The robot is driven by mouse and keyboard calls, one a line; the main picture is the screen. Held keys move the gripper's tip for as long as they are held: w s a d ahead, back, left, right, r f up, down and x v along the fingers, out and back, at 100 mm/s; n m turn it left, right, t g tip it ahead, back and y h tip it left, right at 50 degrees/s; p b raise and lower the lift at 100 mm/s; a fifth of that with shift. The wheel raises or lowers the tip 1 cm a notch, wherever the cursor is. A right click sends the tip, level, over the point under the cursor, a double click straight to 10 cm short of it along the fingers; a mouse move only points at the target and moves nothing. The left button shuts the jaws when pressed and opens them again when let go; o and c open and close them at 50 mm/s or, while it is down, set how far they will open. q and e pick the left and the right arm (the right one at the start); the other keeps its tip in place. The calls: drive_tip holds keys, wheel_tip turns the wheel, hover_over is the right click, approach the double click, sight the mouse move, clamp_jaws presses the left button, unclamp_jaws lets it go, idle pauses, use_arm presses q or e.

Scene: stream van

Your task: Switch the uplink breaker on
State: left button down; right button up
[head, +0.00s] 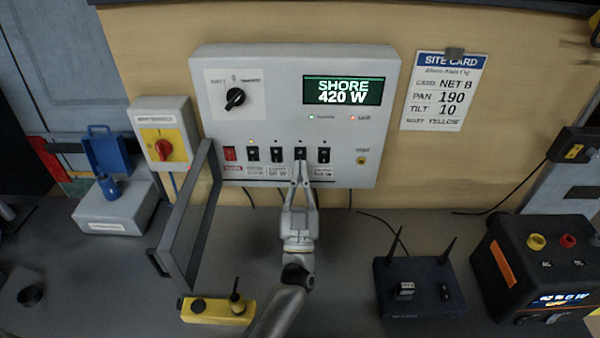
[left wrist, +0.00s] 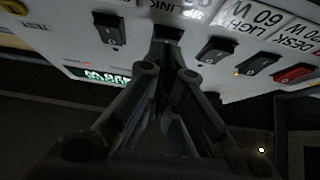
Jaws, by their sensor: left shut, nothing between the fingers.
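The grey power panel (head: 285,115) stands upright against the wall with a row of rocker breakers under its screen. My left gripper (head: 301,182) is shut and empty, its fingertips at the fourth breaker from the left (head: 300,153). In the left wrist view the picture is upside down; the fingertips (left wrist: 168,75) are just in front of that breaker (left wrist: 167,34). A label ending in "LINK" shows near it, partly cut off. I cannot tell whether the fingers touch the rocker or which way it is tipped. The fifth breaker (head: 324,155) is to its right.
A hinged clear-looking cover frame (head: 190,215) stands open left of the breakers. A yellow handset-like device (head: 215,310) lies in front. A router (head: 420,285) and a black power unit (head: 540,265) stand at right. The screen (head: 343,91) reads SHORE 420 W.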

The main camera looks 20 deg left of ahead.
use_arm(q)
drive_tip(key=shift+w+f+b, duration=0.1)
drive_tip(key=shift+f+b, duration=0.1)
drive_tip(key=shift+b, duration=0.15)
drive_tip(key=b, duration=0.1)
drive_tip(key=t+b, duration=0.1)
drive_tip(key=b, duration=0.1)
drive_tip(key=shift+w+a+f, duration=0.15)
drive_tip(key=shift+w+f, duration=0.15)
drive_tip(key=shift+w, duration=0.05)
drive_tip(key=shift+r+p, duration=0.3)
drive_tip(key=shift+p, duration=0.05)
drive_tip(key=shift+s, duration=0.1)
drive_tip(key=v, duration=0.7)
drive_tip(key=shift+f, duration=0.25)
